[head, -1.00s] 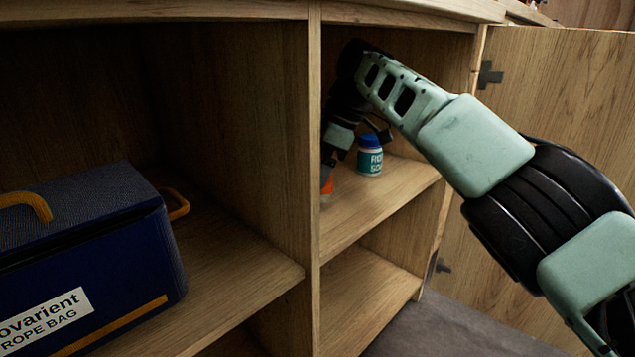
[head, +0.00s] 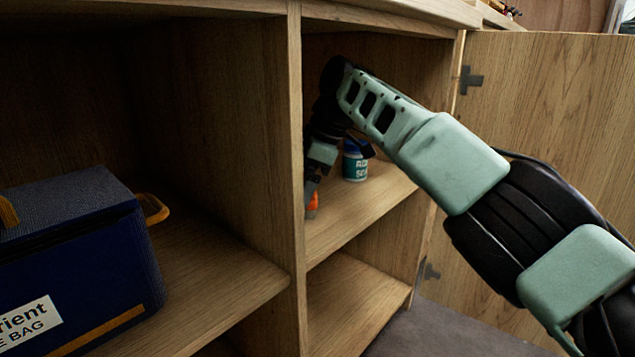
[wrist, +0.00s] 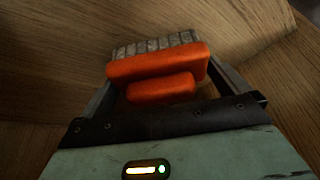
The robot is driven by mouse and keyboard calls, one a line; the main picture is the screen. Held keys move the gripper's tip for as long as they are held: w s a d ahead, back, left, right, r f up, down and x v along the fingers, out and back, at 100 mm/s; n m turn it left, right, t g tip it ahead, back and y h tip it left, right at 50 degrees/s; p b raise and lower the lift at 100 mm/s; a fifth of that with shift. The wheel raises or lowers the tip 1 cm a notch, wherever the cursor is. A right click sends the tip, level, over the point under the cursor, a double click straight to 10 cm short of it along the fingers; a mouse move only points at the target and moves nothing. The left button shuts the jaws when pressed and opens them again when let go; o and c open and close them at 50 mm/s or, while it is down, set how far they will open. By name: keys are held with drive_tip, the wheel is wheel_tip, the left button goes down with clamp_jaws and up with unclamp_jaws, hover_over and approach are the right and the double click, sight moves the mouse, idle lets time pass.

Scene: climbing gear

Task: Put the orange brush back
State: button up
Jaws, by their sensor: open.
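The orange brush (wrist: 157,68), with grey bristles, shows in the wrist view between the two fingers of my gripper (wrist: 168,88). The jaws are open, with a finger on either side of it. In the head view only a small part of the orange brush (head: 312,204) shows, low beside the divider and at the upper right shelf (head: 375,205). My gripper (head: 311,190) hangs down over it there and hides most of it. I cannot tell whether the fingers touch the brush.
A blue-capped bottle (head: 355,165) stands on the same shelf, close right of my gripper. The wooden divider (head: 297,150) is close on the left. A blue rope bag (head: 80,265) sits in the left compartment. The cabinet door (head: 530,150) is open at right.

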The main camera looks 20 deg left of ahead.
sight(305, 176)
drive_tip(key=shift+d+r, duration=0.1)
drive_tip(key=shift+r, duration=0.4)
drive_tip(key=p+v, duration=0.2)
drive_tip(key=shift+r, duration=0.3)
drive_tip(key=d+b, duration=0.1)
drive_tip(key=b, duration=0.1)
drive_tip(key=w+d+f+b, duration=0.1)
drive_tip(key=d, duration=0.1)
drive_tip(key=shift+w+b, duration=0.2)
drive_tip(key=shift+b, duration=0.15)
drive_tip(key=w+d, duration=0.1)
drive_tip(key=d, duration=0.1)
drive_tip(key=w+d, duration=0.1)
drive_tip(key=d, duration=0.2)
drive_tip(key=w+d, duration=0.1)
drive_tip(key=d, duration=0.1)
drive_tip(key=shift+d+r, duration=0.35)
drive_tip(key=shift+w+d+f, duration=0.1)
drive_tip(key=shift+w+d, duration=0.05)
drive_tip(key=shift+d, duration=0.15)
